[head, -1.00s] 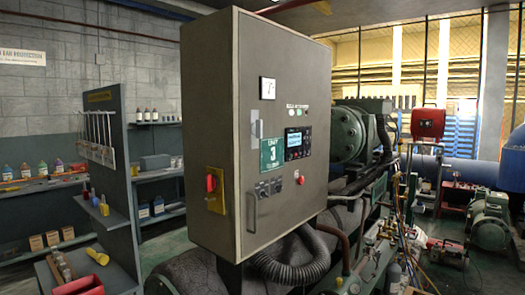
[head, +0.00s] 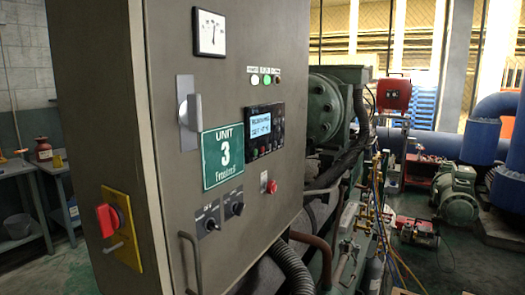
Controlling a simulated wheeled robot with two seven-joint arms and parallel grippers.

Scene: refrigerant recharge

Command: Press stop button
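The control cabinet (head: 225,150) fills the middle of the head view, with its door facing right. A red round button (head: 271,187) sits low on the right part of the door, below a small white label plate. Above it is a black controller panel (head: 264,132) with a lit blue display and small buttons, some reddish. The button markings are too small to read. A red rotary switch (head: 108,219) on a yellow plate is on the cabinet's left side. Neither of my grippers is in view.
A corrugated hose (head: 288,266) and machinery stand right of the cabinet. Open floor shows at right.

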